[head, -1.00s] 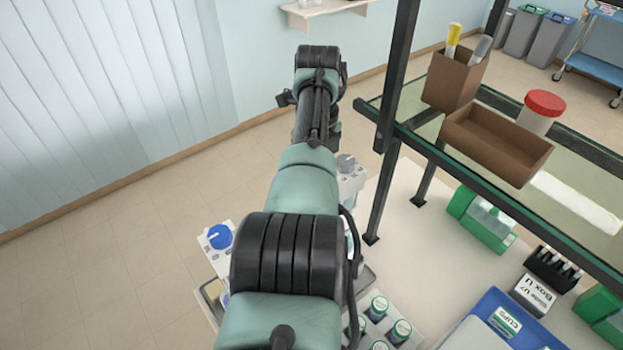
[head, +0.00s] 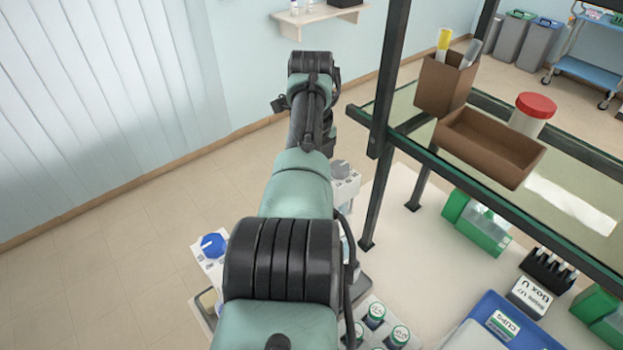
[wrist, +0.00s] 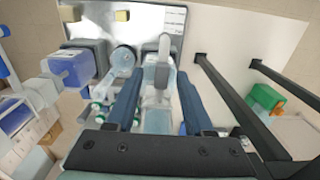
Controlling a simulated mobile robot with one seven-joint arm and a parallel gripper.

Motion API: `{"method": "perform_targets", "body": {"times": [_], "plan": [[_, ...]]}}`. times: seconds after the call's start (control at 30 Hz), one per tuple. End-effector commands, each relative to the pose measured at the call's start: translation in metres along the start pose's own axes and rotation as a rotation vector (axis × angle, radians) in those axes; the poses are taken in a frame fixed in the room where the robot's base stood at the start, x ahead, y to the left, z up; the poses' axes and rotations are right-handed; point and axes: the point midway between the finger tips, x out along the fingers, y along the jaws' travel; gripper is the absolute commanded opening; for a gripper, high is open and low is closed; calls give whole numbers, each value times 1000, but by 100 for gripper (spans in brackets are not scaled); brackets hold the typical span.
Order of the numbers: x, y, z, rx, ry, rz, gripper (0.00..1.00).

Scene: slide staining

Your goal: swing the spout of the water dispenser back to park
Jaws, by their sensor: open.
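My gripper (wrist: 158,82) is open in the wrist view, with its two dark blue fingers spread apart. A slim pale grey upright piece (wrist: 164,47), which looks like the spout, stands just beyond the fingertips. Clear vessels show below it, between the fingers; I cannot tell whether anything touches them. Left of it is a round clear part with a pale arm (wrist: 122,62). Which of these parts belongs to the water dispenser is unclear.
A white unit with a blue knob (head: 212,246) is left of my arm. Several green-labelled jars (head: 375,312) stand to the right. A dark-framed glass shelf (head: 405,135) rises close on the right; its posts also show in the wrist view (wrist: 228,88). Floor at left is clear.

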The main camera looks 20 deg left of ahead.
Motion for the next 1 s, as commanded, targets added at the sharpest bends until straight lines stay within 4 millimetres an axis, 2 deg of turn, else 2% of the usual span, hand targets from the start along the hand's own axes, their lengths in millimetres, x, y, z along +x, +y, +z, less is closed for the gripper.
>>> {"method": "perform_targets", "body": {"times": [0.17, 0.27, 0.53, 0.7, 0.83, 1.0], "plan": [[-7, 0, 1, 0, -3, -2, 52], [-21, -1, 1, -1, -5, -4, 52], [-83, 0, 1, 0, -4, -3, 52], [-112, 0, 0, -1, -2, -1, 52], [-124, 0, 0, 0, 0, 0, 52], [-130, 0, 0, 0, 0, 1, 52]]}}
